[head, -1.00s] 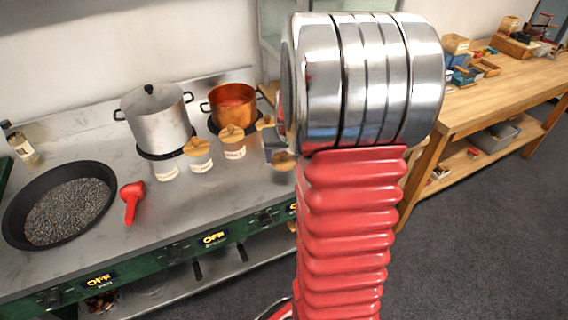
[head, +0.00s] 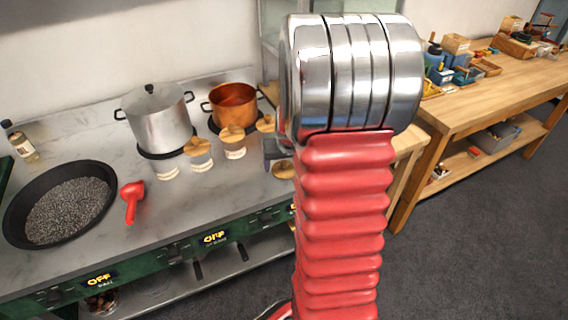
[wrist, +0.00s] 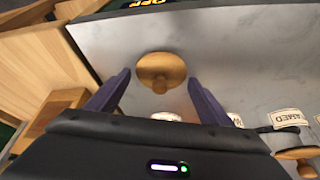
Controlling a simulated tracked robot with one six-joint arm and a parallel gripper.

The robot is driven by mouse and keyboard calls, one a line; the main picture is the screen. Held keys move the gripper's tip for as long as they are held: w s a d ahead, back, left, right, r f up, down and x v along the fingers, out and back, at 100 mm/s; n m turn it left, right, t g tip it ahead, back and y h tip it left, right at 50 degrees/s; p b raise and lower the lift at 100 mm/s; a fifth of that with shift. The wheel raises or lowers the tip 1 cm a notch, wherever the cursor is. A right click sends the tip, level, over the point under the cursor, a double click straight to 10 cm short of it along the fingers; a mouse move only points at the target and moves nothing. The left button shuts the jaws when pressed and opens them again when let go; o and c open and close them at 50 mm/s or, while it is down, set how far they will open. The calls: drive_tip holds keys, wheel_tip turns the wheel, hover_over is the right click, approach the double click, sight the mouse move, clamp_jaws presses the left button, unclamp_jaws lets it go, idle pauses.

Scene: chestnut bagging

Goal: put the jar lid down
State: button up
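The round wooden jar lid (wrist: 161,72) shows knob up between and beyond my fingertips in the wrist view, over the worktop. It appears to lie on the grey worktop (wrist: 230,50), near its edge. My gripper (wrist: 158,77) has its two dark fingers spread, with a gap on either side of the lid. In the head view the lid (head: 283,170) sits left of my red arm sleeve, and my gripper is mostly hidden by my arm.
Jars with wooden lids (head: 198,147) (head: 232,134) stand left of the lid. A steel pot (head: 156,120), a copper pot (head: 232,103), a black pan (head: 22,222) and a red tool (head: 131,200) are on the worktop. A wooden bench (head: 480,100) is at right.

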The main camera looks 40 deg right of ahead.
drive_tip(key=shift+o, duration=0.6)
drive_tip(key=shift+r, duration=0.15)
drive_tip(key=shift+r, duration=0.2)
drive_tip(key=v, duration=1.1)
drive_tip(key=shift+s+r, duration=0.15)
drive_tip(key=shift+s, duration=0.1)
drive_tip(key=shift+a, duration=0.1)
drive_tip(key=s+a+r+n+y, duration=0.1)
drive_tip(key=s+a, duration=0.3)
drive_tip(key=a, duration=0.5)
drive_tip(key=s+a+r+n+t, duration=0.1)
drive_tip(key=s+a+r+n, duration=0.2)
drive_tip(key=a, duration=0.7)
drive_tip(key=s+a+r+n+y, duration=0.1)
drive_tip(key=s+a, duration=0.4)
drive_tip(key=a, duration=0.5)
wheel_tip(320, 180, up, 3)
drive_tip(key=shift+f+n+t+y, duration=0.2)
drive_tip(key=shift+n+t+y, duration=0.1)
drive_tip(key=shift+n, duration=0.3)
